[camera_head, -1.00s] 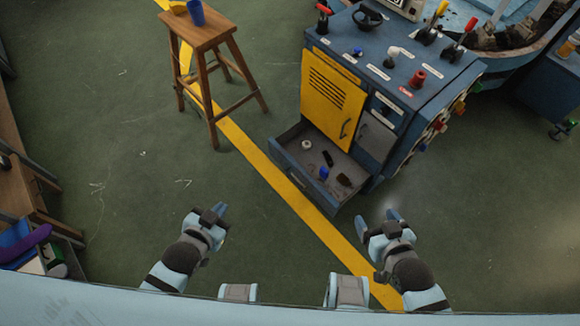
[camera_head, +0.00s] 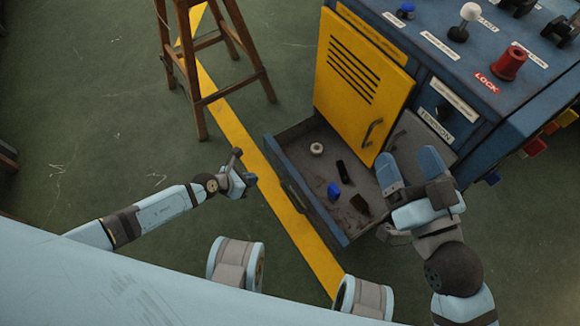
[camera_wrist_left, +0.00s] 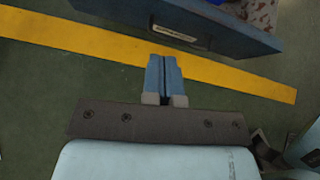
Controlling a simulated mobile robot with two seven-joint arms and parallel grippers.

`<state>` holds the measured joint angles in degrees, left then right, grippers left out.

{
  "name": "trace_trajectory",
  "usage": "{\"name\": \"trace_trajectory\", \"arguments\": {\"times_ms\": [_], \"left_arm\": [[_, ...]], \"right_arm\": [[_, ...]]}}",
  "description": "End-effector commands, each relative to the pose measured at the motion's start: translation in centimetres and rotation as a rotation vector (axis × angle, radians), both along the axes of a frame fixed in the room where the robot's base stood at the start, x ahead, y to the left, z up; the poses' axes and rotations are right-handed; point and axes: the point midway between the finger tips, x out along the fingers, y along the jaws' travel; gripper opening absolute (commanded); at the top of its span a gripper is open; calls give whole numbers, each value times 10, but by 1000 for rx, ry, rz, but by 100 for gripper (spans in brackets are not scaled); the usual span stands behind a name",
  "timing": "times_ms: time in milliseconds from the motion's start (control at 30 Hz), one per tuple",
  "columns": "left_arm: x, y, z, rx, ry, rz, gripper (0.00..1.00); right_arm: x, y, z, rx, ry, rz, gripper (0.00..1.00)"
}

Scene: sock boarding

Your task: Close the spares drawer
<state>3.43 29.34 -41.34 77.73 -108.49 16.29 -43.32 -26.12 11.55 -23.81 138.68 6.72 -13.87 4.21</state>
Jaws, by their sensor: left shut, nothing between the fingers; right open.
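The spares drawer (camera_head: 287,190) stands pulled out at the base of the blue cabinet. Inside lie a pale ring (camera_head: 317,148), a blue piece (camera_head: 334,190) and dark pieces. My left gripper (camera_head: 249,180) is shut and empty, a short way in front of the drawer front. In the left wrist view its closed fingers (camera_wrist_left: 164,75) point at the drawer front (camera_wrist_left: 195,25) and its label-like handle plate (camera_wrist_left: 174,32), with a gap of floor between. My right gripper (camera_head: 408,170) is open beside the drawer's right side and overlaps the cabinet in view; contact cannot be told.
The cabinet has a yellow door (camera_head: 356,85) above the drawer, with knobs and a red lock button (camera_head: 509,63) on top. A wooden stool (camera_head: 201,100) stands at the upper left. A yellow floor line (camera_head: 225,110) runs past the drawer. The green floor at left is clear.

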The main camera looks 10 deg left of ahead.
Motion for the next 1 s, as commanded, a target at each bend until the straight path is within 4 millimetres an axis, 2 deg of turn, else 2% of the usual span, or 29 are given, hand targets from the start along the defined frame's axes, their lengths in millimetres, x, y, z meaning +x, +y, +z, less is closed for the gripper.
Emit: {"name": "trace_trajectory", "arguments": {"times_ms": [33, 133, 233, 367, 700, 1000], "left_arm": [[3, 8, -17, 61, -17, -41, 0], [5, 15, -27, 126, -34, -85, 0], [10, 12, -32, 137, -38, -94, 0], [20, 0, -47, 133, -37, -92, 0], [58, -37, -96, 130, -37, -88, 0], [83, -62, -92, 130, -37, -88, 0]], "right_arm": [[-1, 1, -6, 7, -9, 4, 76], [-2, 2, -5, 13, -14, 9, 76], [-2, 2, -9, 7, -2, 14, 76], [-1, 3, -26, -14, 39, 26, 76], [0, 7, -86, -110, 191, 85, 76], [6, 3, -80, -154, 125, 76, 76]]}}
